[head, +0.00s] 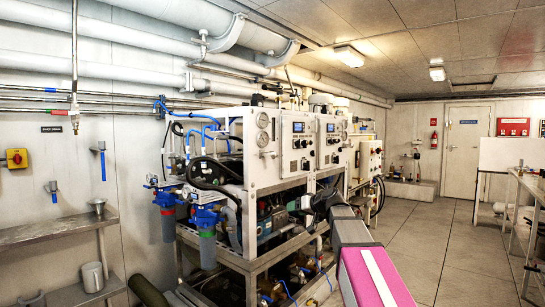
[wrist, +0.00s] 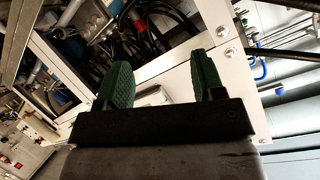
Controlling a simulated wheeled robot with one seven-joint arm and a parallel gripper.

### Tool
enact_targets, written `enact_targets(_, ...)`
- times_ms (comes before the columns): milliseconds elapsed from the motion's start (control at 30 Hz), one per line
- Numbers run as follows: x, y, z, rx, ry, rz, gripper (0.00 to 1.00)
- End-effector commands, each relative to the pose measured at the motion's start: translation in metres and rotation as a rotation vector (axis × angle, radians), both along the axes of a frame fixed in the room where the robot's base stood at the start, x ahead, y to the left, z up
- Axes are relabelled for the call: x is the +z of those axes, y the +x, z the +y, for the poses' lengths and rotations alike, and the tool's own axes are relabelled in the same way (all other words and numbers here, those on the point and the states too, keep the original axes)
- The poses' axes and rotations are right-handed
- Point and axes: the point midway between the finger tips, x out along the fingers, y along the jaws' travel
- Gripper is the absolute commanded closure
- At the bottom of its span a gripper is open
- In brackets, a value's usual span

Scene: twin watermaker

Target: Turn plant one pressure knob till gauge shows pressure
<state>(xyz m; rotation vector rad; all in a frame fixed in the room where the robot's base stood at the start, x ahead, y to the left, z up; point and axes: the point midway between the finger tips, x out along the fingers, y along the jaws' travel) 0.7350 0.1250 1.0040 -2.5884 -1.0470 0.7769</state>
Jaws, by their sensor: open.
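The nearer watermaker unit (head: 299,150) stands mid-left in the head view, with a white control panel. Two round gauges (head: 263,120) sit on its front left; their needles are too small to read. I cannot make out its pressure knob for certain in either view. My gripper (head: 308,203) is low in front of the unit's lower frame, and its fingers are hard to see there. In the wrist view my gripper (wrist: 163,80) has two green pads standing wide apart. A white frame panel (wrist: 180,70) lies beyond them, and nothing is held.
A second similar unit (head: 331,140) stands right behind the first. Blue-grey filter housings (head: 207,240) jut out at the near left corner. A metal bench (head: 530,190) lines the right side. The tiled floor (head: 445,225) between is clear.

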Motion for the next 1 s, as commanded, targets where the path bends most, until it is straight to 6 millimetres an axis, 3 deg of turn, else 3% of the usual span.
enact_targets(33,0.03,0.008,0.003,0.01,0.028,-0.051,0.38)
enact_targets(200,0.121,0.014,0.011,0.046,0.119,-0.21,0.38)
enact_targets(300,0.163,0.014,0.014,0.06,0.161,-0.282,0.38)
enact_targets(400,0.191,0.012,0.016,0.07,0.189,-0.333,0.38)
enact_targets(500,0.206,0.01,0.017,0.074,0.205,-0.36,0.38)
enact_targets(667,0.211,0.015,0.023,0.078,0.212,-0.368,0.38)
enact_targets(1000,0.211,0.05,0.066,0.078,0.21,-0.366,0.38)
